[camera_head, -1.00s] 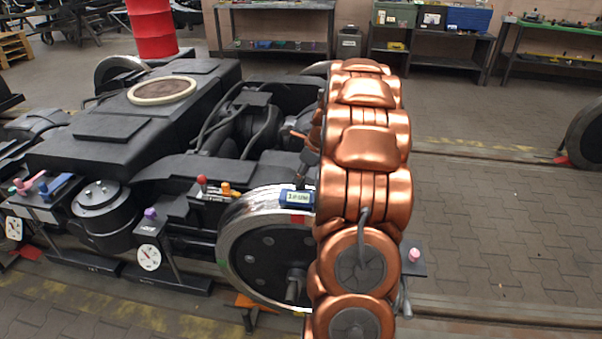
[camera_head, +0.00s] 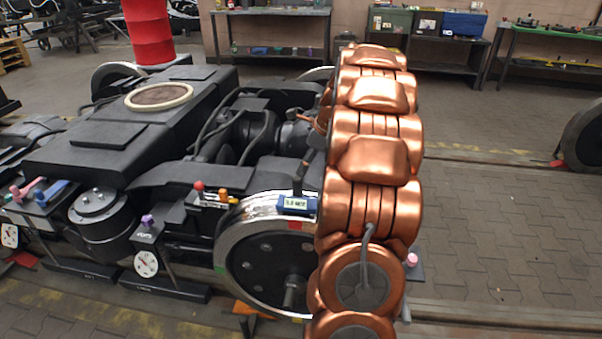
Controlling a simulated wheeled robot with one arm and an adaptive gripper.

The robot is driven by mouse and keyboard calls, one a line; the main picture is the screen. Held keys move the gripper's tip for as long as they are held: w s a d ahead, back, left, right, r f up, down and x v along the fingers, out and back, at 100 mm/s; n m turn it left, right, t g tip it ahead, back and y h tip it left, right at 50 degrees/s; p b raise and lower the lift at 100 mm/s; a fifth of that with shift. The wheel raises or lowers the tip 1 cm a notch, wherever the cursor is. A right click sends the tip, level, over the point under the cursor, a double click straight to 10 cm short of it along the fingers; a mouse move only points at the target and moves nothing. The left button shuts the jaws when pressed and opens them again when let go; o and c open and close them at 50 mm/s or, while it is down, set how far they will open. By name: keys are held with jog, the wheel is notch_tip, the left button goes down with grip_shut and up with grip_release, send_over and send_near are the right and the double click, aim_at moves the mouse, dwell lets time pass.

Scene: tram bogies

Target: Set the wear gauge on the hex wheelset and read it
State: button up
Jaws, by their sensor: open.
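A blue box with a small lit display, which looks like the wear gauge (camera_head: 297,205), sits at the top of the near wheel's bright rim. Its digits are too small to read surely. The near wheel (camera_head: 262,262) has a dark disc with bolts, a stub axle, and red and green marks on its rim. I cannot tell whether it is the hex wheelset. My gripper (camera_head: 305,170) shows only as a dark part just above the gauge, left of my copper arm. The jaws are open; the arm hides most of them, and I cannot tell whether they touch the gauge.
The dark bogie frame (camera_head: 110,135) fills the left. Two white dials (camera_head: 146,263) on stands and coloured knobs line its near side. A pink knob (camera_head: 412,260) shows right of my arm. Paved floor (camera_head: 490,230) is open at right. Benches (camera_head: 435,50) stand behind.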

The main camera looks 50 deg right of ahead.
jog(key=shift+a+v, duration=0.35)
jog(key=shift+v, duration=1.95)
jog(key=s+a+f+n+g, duration=0.1)
jog(key=s+a+n+g, duration=0.15)
jog(key=a+n, duration=0.85)
jog(key=s+a+f+n+g, duration=0.15)
jog(key=s+a+n, duration=0.25)
jog(key=a, duration=1.2)
jog(key=s+a+f+n+g+h, duration=0.1)
jog(key=s+a+f+n, duration=0.1)
jog(key=s+a+n, duration=0.3)
jog(key=s+a+f+n+g, duration=0.2)
jog(key=s+a+n, duration=0.4)
jog(key=s+n, duration=0.5)
jog(key=s, duration=0.4)
jog(key=shift+f+h, duration=0.3)
jog(key=shift+h, duration=0.1)
jog(key=shift+s+a, duration=0.1)
jog(key=shift+s, duration=0.1)
notch_tip(320, 180, up, 18)
jog(key=t+p, duration=0.1)
jog(key=p, duration=1.6)
jog(key=shift+w+r, duration=0.2)
jog(key=shift+w, duration=0.15)
